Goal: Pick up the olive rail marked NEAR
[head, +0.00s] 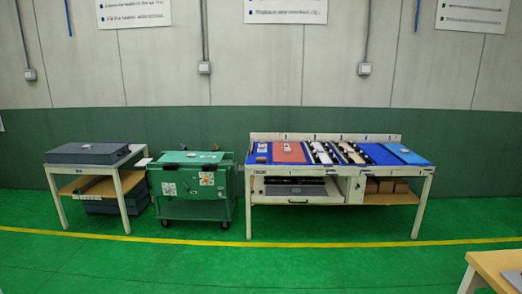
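The workbench (392,171) stands against the wall at the right of centre. Its top carries coloured mats and long dark and pale strips. One dark-edged pale strip (321,153) lies near the middle, and a tan strip (350,153) with dark pieces along it lies just right of it. They are too small for me to tell which, if any, is the olive rail, and no NEAR mark can be read. My gripper is not in view.
A green wheeled cart (195,207) stands left of the workbench. Further left is a table (60,170) with a dark grey box (88,153) on top. A wooden table corner (497,263) shows at lower right. The green floor (300,270) in front is clear, crossed by a yellow line.

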